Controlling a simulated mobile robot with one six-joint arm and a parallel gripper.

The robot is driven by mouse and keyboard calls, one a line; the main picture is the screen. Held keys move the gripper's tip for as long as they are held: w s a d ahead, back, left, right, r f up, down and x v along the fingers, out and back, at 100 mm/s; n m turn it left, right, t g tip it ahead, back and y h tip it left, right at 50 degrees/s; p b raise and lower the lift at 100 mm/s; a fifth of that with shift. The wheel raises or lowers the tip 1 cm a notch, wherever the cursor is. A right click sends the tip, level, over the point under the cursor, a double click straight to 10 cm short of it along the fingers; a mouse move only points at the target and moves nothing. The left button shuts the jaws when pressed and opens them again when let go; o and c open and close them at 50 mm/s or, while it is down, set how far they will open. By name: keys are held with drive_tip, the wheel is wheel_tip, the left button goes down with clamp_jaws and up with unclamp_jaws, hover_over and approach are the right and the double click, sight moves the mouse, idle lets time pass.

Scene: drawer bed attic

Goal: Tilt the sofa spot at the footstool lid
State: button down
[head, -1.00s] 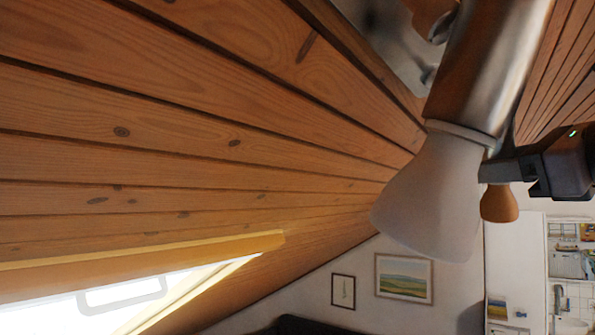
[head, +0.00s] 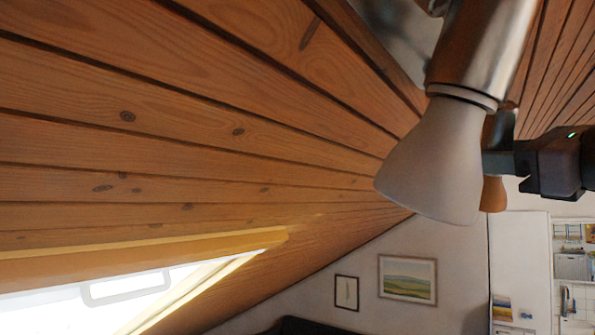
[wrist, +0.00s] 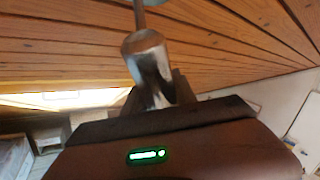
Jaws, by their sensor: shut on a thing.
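The spot my gripper holds shows in the head view at the right, partly behind a nearer lamp, as a dark barrel (head: 500,125) with an orange-brown bulb (head: 493,195) hanging below. In the wrist view its shiny metal barrel (wrist: 148,65) stands between my dark fingers. My gripper (head: 498,160) reaches in from the right in the head view and is shut on the barrel; it also shows in the wrist view (wrist: 155,95). The bulb end is hidden in the wrist view. I cannot make out the footstool lid in any view.
A nearer spot with a metal barrel (head: 485,50) and frosted white bulb (head: 435,160) hangs close to my gripper. The sloped plank ceiling (head: 200,120) fills the left. A skylight (head: 130,285) lies lower left. Framed pictures (head: 407,280) hang on the far wall.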

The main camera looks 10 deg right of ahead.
drive_tip(key=c, duration=1)
unclamp_jaws()
drive_tip(key=b+v, duration=0.4)
drive_tip(key=v, duration=1.3)
drive_tip(key=shift+s, duration=0.25)
drive_tip(key=shift+w+a, duration=0.1)
